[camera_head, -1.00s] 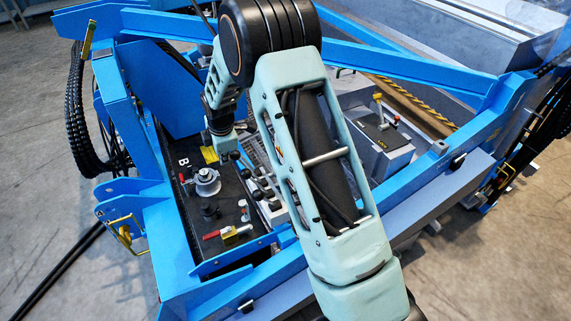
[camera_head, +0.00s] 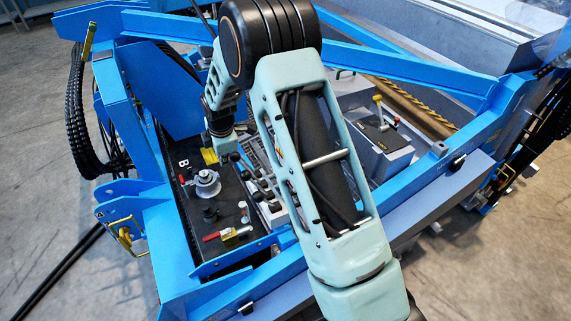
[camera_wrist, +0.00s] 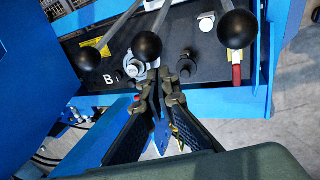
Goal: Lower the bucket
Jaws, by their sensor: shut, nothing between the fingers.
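Several levers with black ball knobs stand in a row on the control block (camera_head: 270,208) in the head view. In the wrist view three knobs show large: a left knob (camera_wrist: 88,59), a middle knob (camera_wrist: 147,46) and a right knob (camera_wrist: 234,29). My gripper (camera_wrist: 158,84) is shut and empty, its fingertips appearing just below the middle knob. I cannot tell whether they touch that lever. In the head view the fingers are not clear at the end of my arm. No part can be surely identified as the bucket.
A black panel (camera_head: 230,258) holds a round metal fitting (camera_head: 204,184) and a red-handled valve (camera_head: 232,234). Blue frame beams (camera_head: 410,65) surround the controls closely. A grey box (camera_head: 385,150) with another lever stands to the right.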

